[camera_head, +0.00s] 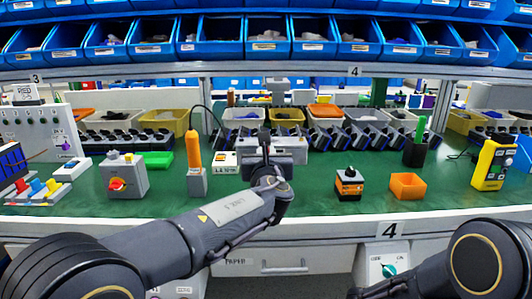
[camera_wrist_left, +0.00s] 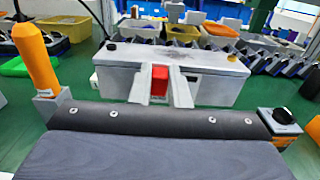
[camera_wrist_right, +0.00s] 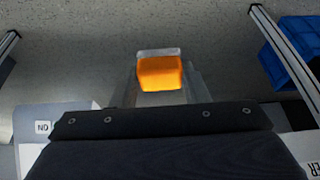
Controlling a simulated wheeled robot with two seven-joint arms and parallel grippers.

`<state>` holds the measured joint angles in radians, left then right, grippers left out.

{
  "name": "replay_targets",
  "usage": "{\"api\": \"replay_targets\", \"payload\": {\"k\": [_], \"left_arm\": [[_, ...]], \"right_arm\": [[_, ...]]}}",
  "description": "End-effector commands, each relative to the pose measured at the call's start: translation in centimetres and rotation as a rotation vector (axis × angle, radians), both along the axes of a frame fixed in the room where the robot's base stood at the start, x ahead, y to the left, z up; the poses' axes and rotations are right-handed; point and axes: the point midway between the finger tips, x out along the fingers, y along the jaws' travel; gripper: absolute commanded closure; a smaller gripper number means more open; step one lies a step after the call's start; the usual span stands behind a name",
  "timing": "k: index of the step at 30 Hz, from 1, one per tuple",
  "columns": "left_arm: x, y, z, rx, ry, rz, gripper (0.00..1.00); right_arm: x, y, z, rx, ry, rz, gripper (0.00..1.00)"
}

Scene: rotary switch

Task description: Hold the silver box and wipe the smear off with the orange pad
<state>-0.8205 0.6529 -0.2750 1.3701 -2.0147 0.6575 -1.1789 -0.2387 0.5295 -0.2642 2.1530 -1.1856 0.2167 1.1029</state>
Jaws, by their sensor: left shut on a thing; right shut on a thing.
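The silver box (camera_wrist_left: 215,82) stands on the green bench in the left wrist view, with a dark smear (camera_wrist_left: 191,52) on its top. In the head view the box (camera_head: 293,157) is partly hidden behind my left gripper (camera_head: 266,150). My left gripper (camera_wrist_left: 160,84) is shut on a red part (camera_wrist_left: 159,78) at the box's near side. The orange pad (camera_wrist_right: 160,74), with a grey strip along one edge, is in my right gripper (camera_wrist_right: 160,82), away from the box. The head view does not show the right gripper.
An orange-handled tool (camera_head: 194,150) in a grey holder and a grey box with a red knob (camera_head: 118,178) stand left of the silver box. Bins line the back.

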Motion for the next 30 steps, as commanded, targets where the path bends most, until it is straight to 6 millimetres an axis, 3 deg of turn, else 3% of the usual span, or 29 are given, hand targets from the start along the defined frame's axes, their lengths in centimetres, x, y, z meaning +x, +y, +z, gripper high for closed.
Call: {"api": "replay_targets", "payload": {"k": [30], "left_arm": [[0.0, 0.0, -6.3, 0.000, -0.003, 0.001, 1.00]], "right_arm": [[0.0, 0.0, -6.0, 0.000, 0.000, 0.000, 0.86]]}}
